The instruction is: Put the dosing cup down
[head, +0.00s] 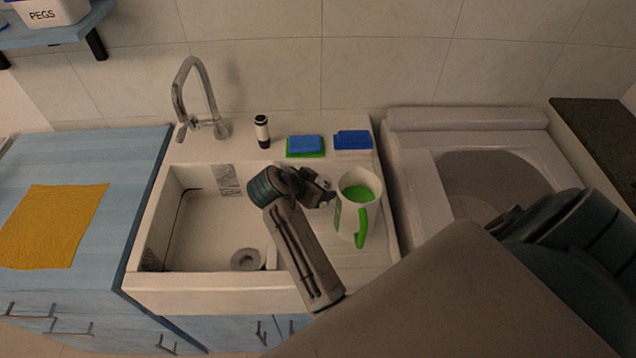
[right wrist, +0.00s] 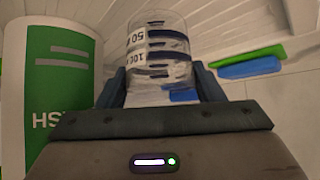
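The dosing cup (right wrist: 158,55) is clear, with dark bands and white labels reading 50 and 100. In the right wrist view it sits between the two fingers of my right gripper (right wrist: 160,88), which look closed against its sides. In the head view my right gripper (head: 322,192) is over the counter just right of the sink, close to the left side of a white jug. The cup is hard to make out there. I cannot tell whether its base touches the counter. My left gripper is not in view.
The white jug (head: 350,217) with a green top and green handle stands right beside the gripper; its green label (right wrist: 62,75) fills the wrist view's left. The sink (head: 205,215) is left, a washing machine (head: 425,185) right.

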